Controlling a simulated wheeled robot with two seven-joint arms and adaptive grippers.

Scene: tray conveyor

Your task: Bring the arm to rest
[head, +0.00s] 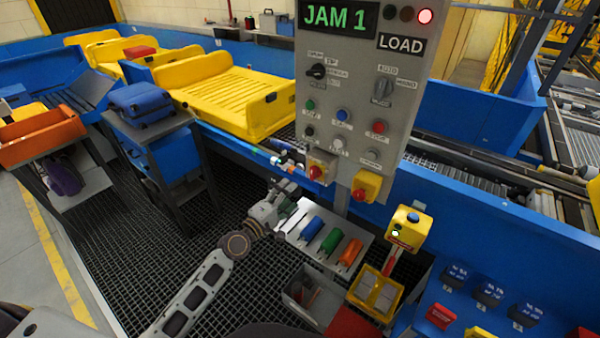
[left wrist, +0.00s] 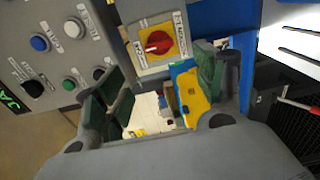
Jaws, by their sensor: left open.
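My left arm reaches in from the bottom left of the head view. My left gripper (head: 284,203) is in front of the lower part of the grey control panel (head: 350,90), beside a small shelf. In the left wrist view the two green-padded fingers of the gripper (left wrist: 160,92) stand apart with nothing held between them. Beyond them is a red rotary switch on a yellow plate (left wrist: 156,42), apart from the fingers. My right gripper does not show.
The shelf (head: 341,228) holds blue, green and orange handled items. A yellow button box (head: 410,226) stands to its right. Yellow trays (head: 225,92) line the blue conveyor behind. A blue suitcase (head: 139,103) lies on a stand at left. The panel display reads JAM 1; a red lamp is lit.

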